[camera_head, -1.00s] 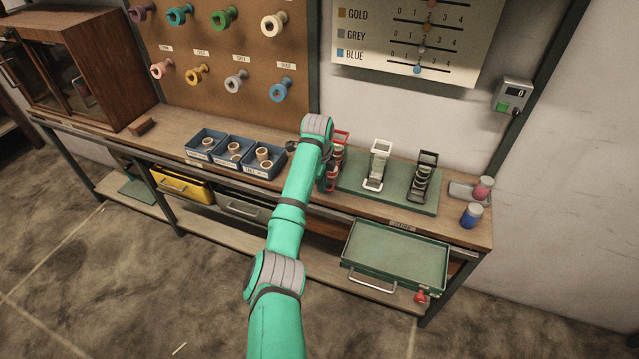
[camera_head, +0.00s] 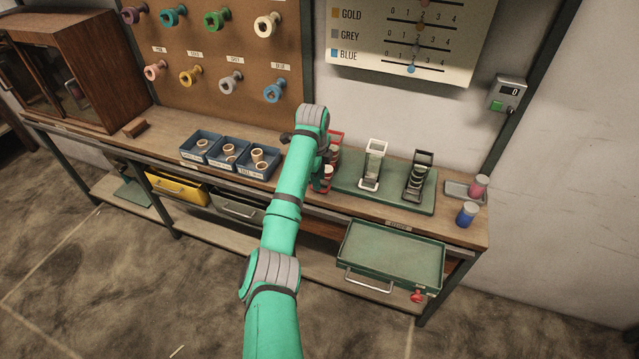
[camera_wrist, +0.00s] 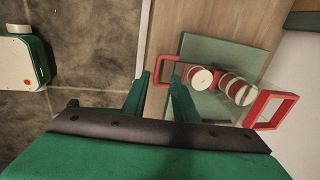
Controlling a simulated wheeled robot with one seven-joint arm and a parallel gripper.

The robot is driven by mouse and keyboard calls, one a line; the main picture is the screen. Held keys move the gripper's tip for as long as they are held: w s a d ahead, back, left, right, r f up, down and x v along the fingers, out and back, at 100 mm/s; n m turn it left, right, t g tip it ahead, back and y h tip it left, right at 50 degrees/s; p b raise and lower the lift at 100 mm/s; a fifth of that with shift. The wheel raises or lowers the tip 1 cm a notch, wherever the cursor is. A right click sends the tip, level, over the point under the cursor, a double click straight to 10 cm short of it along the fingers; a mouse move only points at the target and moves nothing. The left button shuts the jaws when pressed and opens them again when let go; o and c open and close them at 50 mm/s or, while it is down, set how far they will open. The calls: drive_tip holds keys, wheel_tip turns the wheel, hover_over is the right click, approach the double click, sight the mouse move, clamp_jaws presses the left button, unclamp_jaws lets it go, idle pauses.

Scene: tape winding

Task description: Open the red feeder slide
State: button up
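The red feeder (camera_head: 337,137) stands on the green base plate (camera_head: 385,189), left of a white feeder and a black one. My arm hides much of it in the head view. In the wrist view the red feeder (camera_wrist: 269,108) holds white and red spools. Its red slide loop (camera_wrist: 163,58) sticks out toward my gripper (camera_wrist: 159,80). My gripper is open, with its two green fingers apart and the outer end of the loop showing between the tips. I cannot tell whether either finger touches the loop. In the head view my gripper is mostly hidden behind my arm.
The white feeder (camera_head: 373,164) and black feeder (camera_head: 418,177) stand to the right. Blue bins (camera_head: 258,173) with spools sit to the left. An open green drawer (camera_head: 393,255) juts out below the bench front. A pink and a blue jar (camera_head: 467,214) stand at the right end.

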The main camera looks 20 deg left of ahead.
wheel_tip(320, 180, up, 7)
drive_tip(key=s, duration=0.1)
drive_tip(key=shift+s+r, duration=0.2)
drive_tip(key=shift+s, duration=0.15)
drive_tip(key=shift+w, duration=0.15)
